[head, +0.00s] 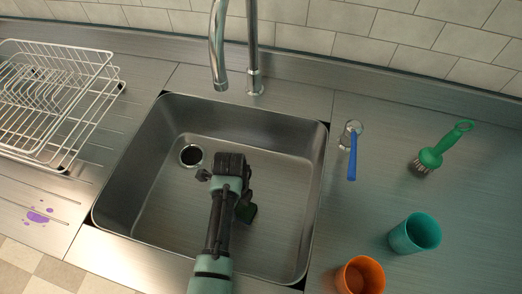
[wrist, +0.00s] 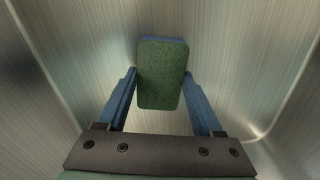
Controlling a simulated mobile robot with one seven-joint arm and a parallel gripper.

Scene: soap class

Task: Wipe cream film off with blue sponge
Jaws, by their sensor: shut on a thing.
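My gripper (head: 243,196) is down inside the steel sink (head: 205,215), over its floor right of the drain. It is shut on the blue sponge, with one finger on each side in the wrist view (wrist: 160,76). The sponge (wrist: 162,82) shows a green scouring face and a thin blue edge at the top. In the head view only a small dark green part of it (head: 249,213) shows beside my gripper. I cannot tell whether the sponge touches the sink floor. I cannot make out a cream film in either view.
A faucet (head: 220,50) hangs over the sink's back edge. A white dish rack (head: 60,100) and a purple stain (head: 39,216) are at left. At right are a glass with a blue toothbrush (head: 352,160), a green brush (head: 432,157), a teal cup (head: 416,234) and an orange cup (head: 360,277).

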